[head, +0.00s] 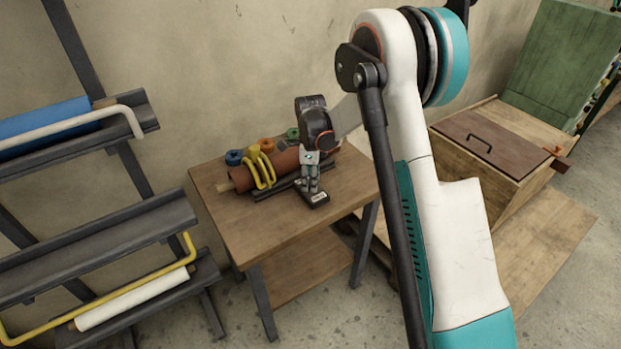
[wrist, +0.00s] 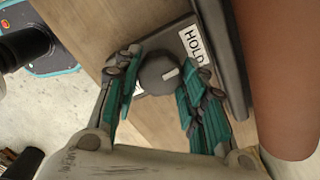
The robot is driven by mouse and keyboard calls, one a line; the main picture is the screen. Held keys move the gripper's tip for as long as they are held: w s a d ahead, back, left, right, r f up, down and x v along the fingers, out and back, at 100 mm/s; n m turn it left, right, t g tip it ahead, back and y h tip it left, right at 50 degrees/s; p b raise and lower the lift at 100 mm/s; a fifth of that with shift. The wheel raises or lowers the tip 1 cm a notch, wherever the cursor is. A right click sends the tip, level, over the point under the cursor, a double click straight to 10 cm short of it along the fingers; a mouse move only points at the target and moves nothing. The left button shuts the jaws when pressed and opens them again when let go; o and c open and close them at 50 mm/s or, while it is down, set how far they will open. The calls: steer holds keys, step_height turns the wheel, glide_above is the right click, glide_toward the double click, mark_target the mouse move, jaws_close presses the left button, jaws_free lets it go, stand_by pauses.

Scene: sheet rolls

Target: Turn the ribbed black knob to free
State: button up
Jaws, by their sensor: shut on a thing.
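The black knob (wrist: 160,72) has a short white mark on its top, on the side towards the HOLD label. It stands on a dark plate (wrist: 153,49). The white HOLD label (wrist: 194,43) is at the upper right of the knob; a second pale label at its lower left is mostly hidden by a finger. My gripper (wrist: 164,68) is shut on the knob, one finger on each side. In the head view my gripper (head: 311,184) points down over the plate (head: 318,200) at the table's front half; the knob is hidden there by the fingers.
A red-brown roll (head: 285,163) lies in a dark cradle right behind the plate; it fills the wrist view's right edge (wrist: 282,75). A yellow clamp (head: 262,172) and small coloured rolls are nearby on the wooden table (head: 245,212). A rack (head: 90,240) stands left, a wooden chest (head: 490,150) right.

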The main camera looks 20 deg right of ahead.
steer(key=n, duration=0.8)
steer(key=shift+n, duration=0.3)
steer(key=n, duration=0.4)
steer(key=shift+n+b, duration=0.3)
steer(key=n, duration=1.3)
steer(key=shift+n, duration=0.3)
steer(key=n, duration=0.4)
steer(key=shift+n, duration=2.1)
